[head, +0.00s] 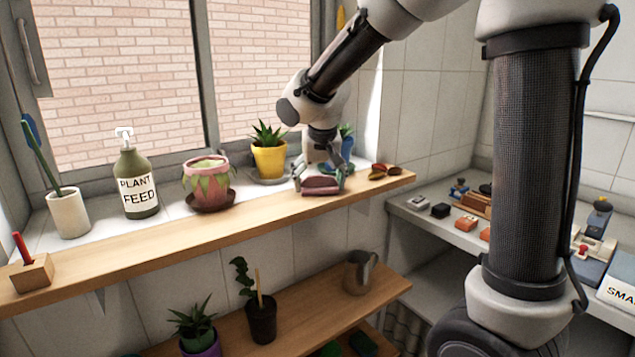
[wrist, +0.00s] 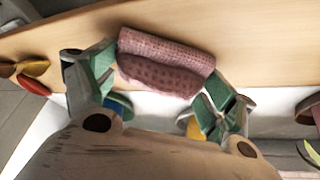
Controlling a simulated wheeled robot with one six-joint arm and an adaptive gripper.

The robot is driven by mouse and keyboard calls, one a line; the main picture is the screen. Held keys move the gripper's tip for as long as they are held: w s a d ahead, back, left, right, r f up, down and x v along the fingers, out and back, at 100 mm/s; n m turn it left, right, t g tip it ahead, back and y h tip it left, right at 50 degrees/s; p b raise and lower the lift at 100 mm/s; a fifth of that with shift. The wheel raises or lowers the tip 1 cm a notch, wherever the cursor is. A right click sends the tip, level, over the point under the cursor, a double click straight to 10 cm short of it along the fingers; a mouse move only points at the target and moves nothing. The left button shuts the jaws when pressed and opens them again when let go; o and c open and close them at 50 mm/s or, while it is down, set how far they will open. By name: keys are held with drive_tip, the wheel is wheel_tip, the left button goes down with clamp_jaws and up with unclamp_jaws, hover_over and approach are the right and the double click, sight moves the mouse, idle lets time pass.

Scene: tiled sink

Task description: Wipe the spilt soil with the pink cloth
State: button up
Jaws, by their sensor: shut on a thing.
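The pink cloth (head: 318,188) is at the front of the wooden shelf (head: 150,238), toward its right end, folded into a thick pad. My gripper (head: 321,178) is above it with its fingers down. In the wrist view my gripper (wrist: 158,80) has its green-padded fingers on either side of the cloth (wrist: 165,62), shut on it. The cloth is at or just above the wood; I cannot tell whether it touches. I can make out no spilt soil in either view; the cloth and gripper may hide some.
A yellow pot (head: 269,160) stands just left behind my gripper, and a blue pot (head: 347,145) behind it. Small red and yellow objects (head: 384,171) lie to the right. A pink pot (head: 206,180) and a plant feed bottle (head: 137,182) stand further left. The shelf front between is clear.

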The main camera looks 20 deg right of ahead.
drive_tip(key=shift+r, duration=4.05)
